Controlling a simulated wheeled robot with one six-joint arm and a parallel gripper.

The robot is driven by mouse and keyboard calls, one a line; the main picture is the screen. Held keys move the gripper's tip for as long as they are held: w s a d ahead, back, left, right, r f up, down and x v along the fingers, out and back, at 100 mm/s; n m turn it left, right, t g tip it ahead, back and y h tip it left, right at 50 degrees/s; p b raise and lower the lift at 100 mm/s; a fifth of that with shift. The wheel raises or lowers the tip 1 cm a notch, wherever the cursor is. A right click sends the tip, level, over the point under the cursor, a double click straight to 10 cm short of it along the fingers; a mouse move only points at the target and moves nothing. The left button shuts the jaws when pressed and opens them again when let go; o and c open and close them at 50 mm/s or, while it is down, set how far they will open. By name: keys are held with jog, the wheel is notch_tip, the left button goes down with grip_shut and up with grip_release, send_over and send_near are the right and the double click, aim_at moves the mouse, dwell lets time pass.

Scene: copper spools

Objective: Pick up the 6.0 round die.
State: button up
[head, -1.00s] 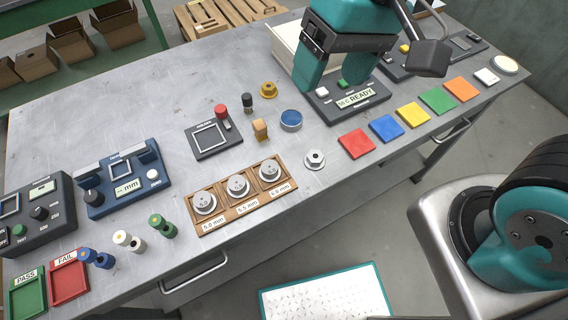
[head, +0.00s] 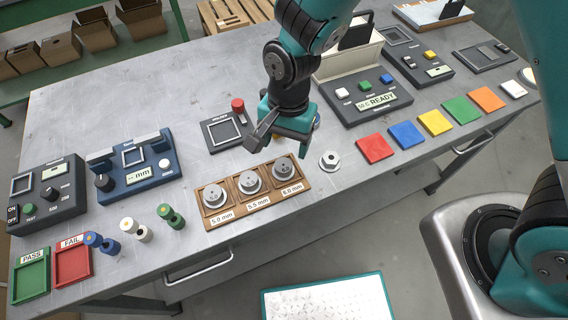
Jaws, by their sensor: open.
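The 6.0 round die (head: 287,169) is a grey metal disc in the right pocket of a wooden tray (head: 240,216), above the label reading 6.0 mm. Two similar discs sit in the tray's other pockets, the 5.5 mm die (head: 250,182) in the middle and the 5.0 mm die (head: 215,196) on the left. My gripper (head: 281,142) is open and empty. In the head view it hangs just behind the tray's right end, with its fingers near the 6.0 die. I cannot tell its height above the table.
A loose grey flanged piece (head: 329,161) lies right of the tray. Coloured squares, starting with a red one (head: 375,148), run along the right front. A holder with a red knob (head: 238,105) stands behind the tray.

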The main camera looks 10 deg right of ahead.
aim_at(283, 164)
jog(key=shift+s+a+f+p, duration=0.15)
jog(key=shift+f+p, duration=0.15)
jog(key=shift+f, duration=0.8)
jog(key=shift+s+f+p, duration=0.2)
jog(key=shift+f+p, duration=0.1)
jog(key=shift+f, duration=0.75)
jog(key=shift+s+a+f+p, duration=0.15)
jog(key=shift+f+p, duration=0.15)
jog(key=shift+f, duration=0.8)
jog(key=c, duration=1.2)
